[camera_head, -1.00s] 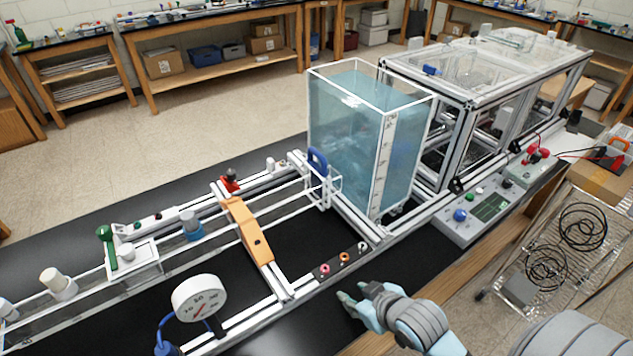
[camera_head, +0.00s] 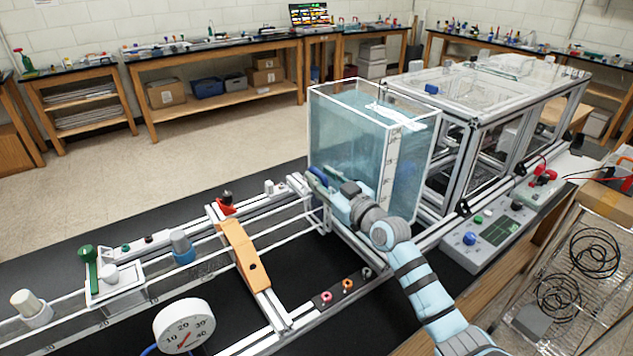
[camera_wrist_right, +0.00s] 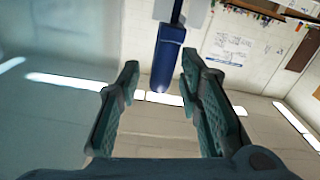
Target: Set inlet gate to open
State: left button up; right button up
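The water tank (camera_head: 350,125) is a clear box of blue water with a scale on its edge. The inlet gate's blue handle (camera_head: 318,174) is at the tank's lower left side, largely hidden behind my right gripper (camera_head: 326,181). In the right wrist view, a blue bar (camera_wrist_right: 168,62), seemingly this handle, appears between the two fingers of my right gripper (camera_wrist_right: 161,64). The fingers are spread, with visible gaps on both sides of the bar. Whether the bar lies fully between the fingertips or beyond them is unclear. My left gripper is out of view.
The clear channel runs left from the tank, crossed by an orange bar (camera_head: 243,256). A round dial gauge (camera_head: 184,325) stands at the front. A control box (camera_head: 490,232) is right of the tank, beside a framed enclosure (camera_head: 500,95).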

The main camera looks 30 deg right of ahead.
jog(key=shift+w+a+r, duration=0.1)
jog(key=shift+w+a, duration=0.05)
jog(key=shift+w, duration=1.05)
jog(key=shift+c, duration=0.4)
grip_shut()
